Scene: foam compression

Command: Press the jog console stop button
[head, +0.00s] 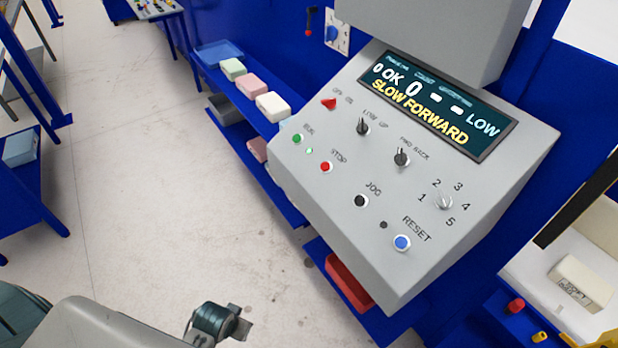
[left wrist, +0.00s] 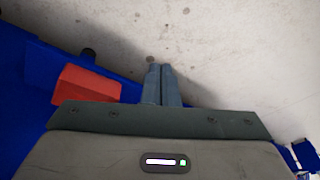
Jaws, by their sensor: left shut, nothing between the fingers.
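The grey jog console (head: 300,195) has a sloped panel in the middle of the head view. Its red stop button (head: 326,166), labelled STOP, sits on the left part of the panel, between the green run button (head: 297,138) and the black jog button (head: 361,200). The console's display (head: 437,105) reads OK, LOW and SLOW FORWARD. My left gripper (left wrist: 160,72) is shut and empty in the left wrist view, with pale floor beyond its fingertips. The console buttons are not seen in that view. My left arm shows low in the head view, apart from the console. My right gripper is not in view.
A blue reset button (head: 401,242), selector knobs and a red switch (head: 328,104) share the panel. A blue shelf with coloured foam blocks (head: 272,106) stands behind left. A red bin (head: 348,279) lies below; a red bin (left wrist: 86,84) also shows in the wrist view. Open floor lies left.

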